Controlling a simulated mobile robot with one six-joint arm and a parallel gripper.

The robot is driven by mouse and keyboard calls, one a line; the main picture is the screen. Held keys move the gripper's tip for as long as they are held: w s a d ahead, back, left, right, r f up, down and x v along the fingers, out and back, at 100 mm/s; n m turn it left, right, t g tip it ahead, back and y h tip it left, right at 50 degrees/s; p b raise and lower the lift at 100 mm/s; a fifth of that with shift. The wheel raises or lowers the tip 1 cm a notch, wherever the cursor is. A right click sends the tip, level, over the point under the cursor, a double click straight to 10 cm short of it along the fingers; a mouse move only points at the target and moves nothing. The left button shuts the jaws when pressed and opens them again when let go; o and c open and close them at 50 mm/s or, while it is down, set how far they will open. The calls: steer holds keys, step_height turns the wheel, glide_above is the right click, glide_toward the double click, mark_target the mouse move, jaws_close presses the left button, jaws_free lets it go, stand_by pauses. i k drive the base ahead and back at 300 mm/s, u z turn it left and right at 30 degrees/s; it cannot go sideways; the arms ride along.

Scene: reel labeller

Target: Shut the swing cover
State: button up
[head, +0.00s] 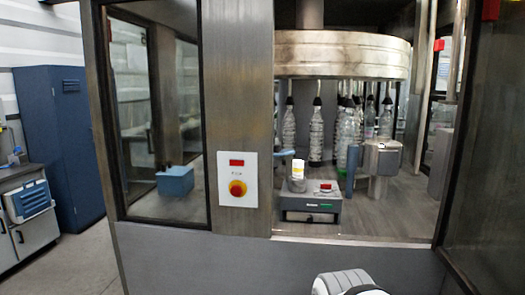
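The swing cover appears to be the dark-framed glass panel (490,150) at the right of the head view. It stands angled out towards me, swung away from the front opening of the steel machine, and its right side runs out of the picture. The opening beside it looks uncovered. Inside stands a small grey unit (310,204) with a red button, a green light and a white and yellow piece on top. A pale rounded part at the bottom edge looks like my arm. My gripper is not visible.
Bottles (316,135) hang under a round steel carousel (343,54) inside the machine. A control panel (237,179) with a red stop button is on the post left of the opening. A blue cabinet (59,140) and a bench (25,225) stand at the left, with clear floor beside them.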

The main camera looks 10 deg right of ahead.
mark_target(277, 153)
steer(key=z, duration=0.4)
steer(key=i, duration=1.6)
steer(key=u, duration=0.5)
